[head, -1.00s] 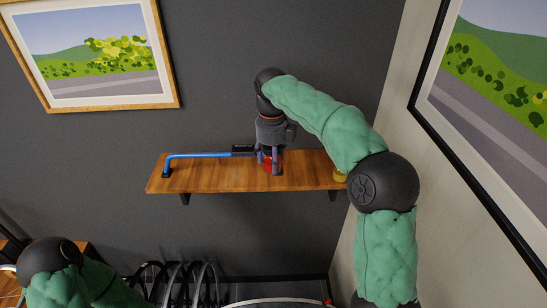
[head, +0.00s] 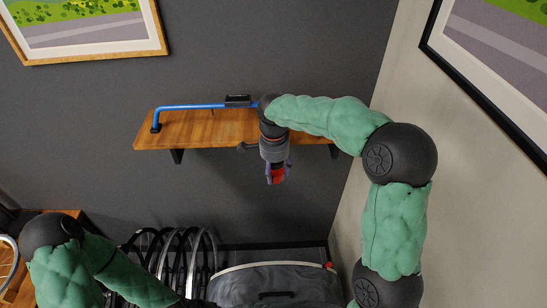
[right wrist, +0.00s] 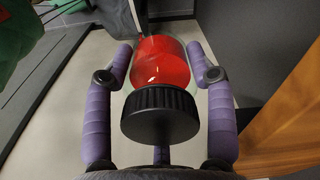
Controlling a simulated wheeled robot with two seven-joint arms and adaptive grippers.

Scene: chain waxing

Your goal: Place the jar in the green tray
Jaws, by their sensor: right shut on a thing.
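The jar is clear with red contents and a black lid. My right gripper (head: 276,172) holds the jar (head: 279,177) in front of and below the shelf's front edge, clear of it. In the right wrist view the purple fingers of the gripper (right wrist: 168,75) stand on both sides of the jar (right wrist: 162,62), with its black lid towards the camera. My left arm comes in at the lower left, and its gripper is out of view. I see no green tray in either view.
A wooden wall shelf (head: 190,130) carries a blue bent bar (head: 195,106) with a black block. Below are several black curved racks (head: 180,255) and a grey bin-like container (head: 270,285). A wooden surface with a wheel (head: 10,262) stands at lower left. Walls close in behind and right.

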